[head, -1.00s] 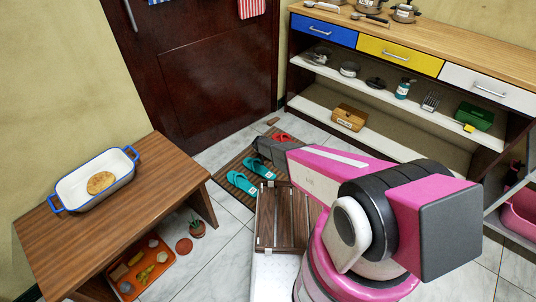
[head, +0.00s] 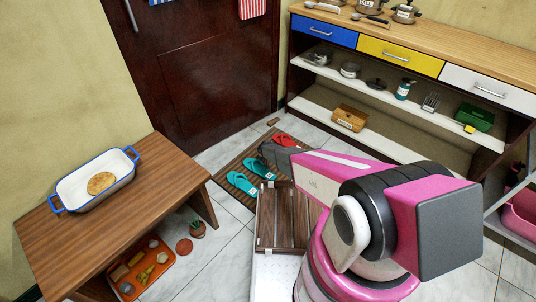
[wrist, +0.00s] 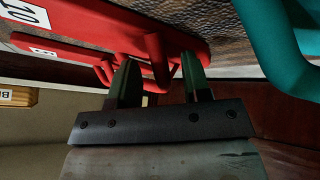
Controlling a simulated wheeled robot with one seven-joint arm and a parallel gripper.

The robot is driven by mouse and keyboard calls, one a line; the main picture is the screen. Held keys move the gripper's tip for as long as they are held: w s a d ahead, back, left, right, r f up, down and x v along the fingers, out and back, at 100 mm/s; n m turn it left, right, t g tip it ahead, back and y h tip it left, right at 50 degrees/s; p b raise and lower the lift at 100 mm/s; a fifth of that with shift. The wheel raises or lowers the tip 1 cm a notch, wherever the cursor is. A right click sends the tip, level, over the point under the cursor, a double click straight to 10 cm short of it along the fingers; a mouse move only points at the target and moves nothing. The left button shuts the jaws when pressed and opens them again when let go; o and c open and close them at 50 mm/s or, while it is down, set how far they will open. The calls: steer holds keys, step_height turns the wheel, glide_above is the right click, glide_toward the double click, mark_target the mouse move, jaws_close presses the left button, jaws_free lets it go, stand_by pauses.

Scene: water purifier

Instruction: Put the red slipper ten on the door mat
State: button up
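Two red slippers lie close together at the far right part of the brown striped door mat (head: 222,183). In the head view the visible red slipper (head: 286,139) is partly hidden by my arm. In the wrist view, the red slipper marked 10 (wrist: 110,22) lies across the top, and the other labelled red slipper (wrist: 62,50) is behind it. My gripper (wrist: 157,72) is open, with its fingers apart on either side of a red strap. Neither finger clearly presses the strap.
Teal slippers (head: 241,183) lie on the mat near my gripper; a teal strap (wrist: 272,40) is close in the wrist view. A wooden slatted piece (head: 283,215) stands in front. A dark door (head: 205,75) is behind and a shelf unit (head: 400,108) to the right.

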steer(key=shift+s+r, duration=0.1)
steer(key=v, duration=1.1)
steer(key=s+d+r+m+g, duration=0.1)
steer(key=s+d+r, duration=0.3)
steer(key=d+r, duration=0.3)
steer(key=s+d+r+m+g+h, duration=0.1)
steer(key=s+d+r, duration=0.25)
steer(key=r, duration=0.55)
steer(key=s+d+r+g, duration=0.1)
steer(key=s+d+r, duration=0.3)
steer(key=d+r, duration=0.3)
steer(key=s+d+r+g+y, duration=0.1)
steer(key=s+d+r+g, duration=0.1)
steer(key=s+r, duration=0.6)
steer(key=s+d+r+g+y, duration=0.1)
steer(key=s+d+r, duration=0.4)
steer(key=s+r, duration=0.3)
step_height(320, 180, up, 3)
steer(key=shift+f+m+g, duration=0.25)
steer(key=shift+m+g, duration=0.05)
steer(key=shift+g, duration=0.1)
